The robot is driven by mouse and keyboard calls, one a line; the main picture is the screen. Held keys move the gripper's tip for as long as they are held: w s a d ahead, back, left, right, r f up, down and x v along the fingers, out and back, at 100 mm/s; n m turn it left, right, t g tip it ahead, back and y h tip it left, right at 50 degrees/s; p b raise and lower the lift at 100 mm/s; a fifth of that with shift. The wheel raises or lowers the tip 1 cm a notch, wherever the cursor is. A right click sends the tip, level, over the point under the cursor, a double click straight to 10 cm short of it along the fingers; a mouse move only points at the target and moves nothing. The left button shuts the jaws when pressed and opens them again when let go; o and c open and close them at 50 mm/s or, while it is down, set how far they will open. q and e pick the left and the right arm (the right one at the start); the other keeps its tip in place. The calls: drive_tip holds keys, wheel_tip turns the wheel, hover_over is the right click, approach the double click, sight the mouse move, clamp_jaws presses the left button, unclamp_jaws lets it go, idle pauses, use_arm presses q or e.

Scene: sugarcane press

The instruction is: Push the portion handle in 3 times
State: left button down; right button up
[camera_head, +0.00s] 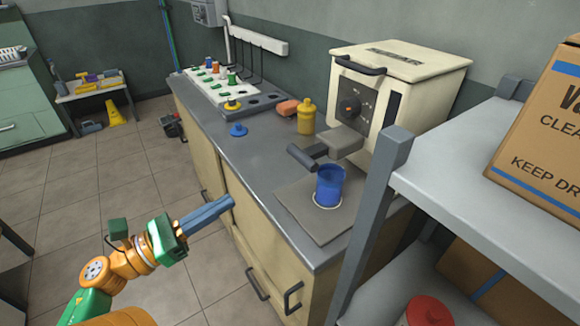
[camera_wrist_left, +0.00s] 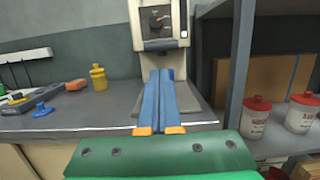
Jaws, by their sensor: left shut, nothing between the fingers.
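The cream press machine (camera_head: 405,85) stands on the grey counter, with a dark round knob on its front. The portion handle (camera_head: 302,157) is a dark grip on a grey block that sticks out from the machine's front. A blue cup (camera_head: 330,185) stands on a grey mat below and in front of it. My left gripper (camera_head: 230,200) is shut and empty, left of the counter's front edge and apart from the handle. In the left wrist view its blue fingers (camera_wrist_left: 164,72) lie together and point toward the machine (camera_wrist_left: 160,22), hiding the handle and cup.
A grey shelf (camera_head: 470,150) with a cardboard box (camera_head: 545,130) stands close at the right. A yellow bottle (camera_head: 306,117), an orange sponge-like item (camera_head: 287,107) and a blue knobbed lid (camera_head: 238,130) are on the counter.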

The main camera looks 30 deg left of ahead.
sight(297, 159)
use_arm(q)
drive_tip(key=p+x, duration=0.5)
drive_tip(key=x, duration=0.8)
drive_tip(key=shift+w+d+r, duration=0.15)
drive_tip(key=shift+d+r, duration=0.05)
drive_tip(key=shift+w+d, duration=0.15)
drive_tip(key=shift+w, duration=0.2)
drive_tip(key=shift+f, duration=0.1)
use_arm(e)
drive_tip(key=r, duration=0.5)
drive_tip(key=shift+d, duration=0.2)
